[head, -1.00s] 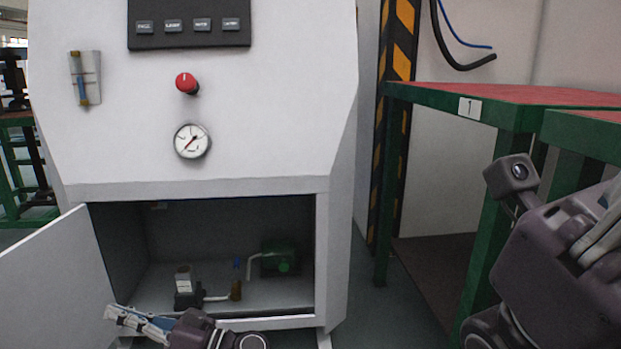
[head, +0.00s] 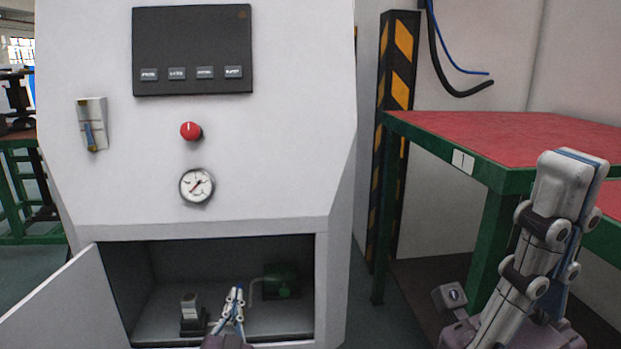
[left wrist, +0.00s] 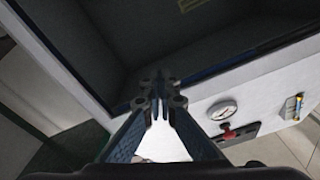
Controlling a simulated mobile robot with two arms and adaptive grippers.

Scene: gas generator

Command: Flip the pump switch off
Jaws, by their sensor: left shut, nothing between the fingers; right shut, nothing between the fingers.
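My left gripper (head: 234,298) is shut and empty, pointing up in front of the open lower compartment of the white cabinet (head: 270,120). The left wrist view shows its closed fingers (left wrist: 160,90) in front of a compartment edge. Inside stand a small black-and-white unit (head: 191,315), left of the gripper, and a green pump-like unit (head: 281,280), right of it. The gripper hides part of the piping between them. I cannot make out which part is the pump switch. My right gripper (head: 571,172) is shut and empty, raised at the far right.
The compartment door (head: 62,308) stands open at the left. A red knob (head: 191,131), gauge (head: 197,186), tube fitting (head: 92,125) and dark button panel (head: 193,50) are above. A red-topped green table (head: 480,130) and striped post (head: 398,60) stand at the right.

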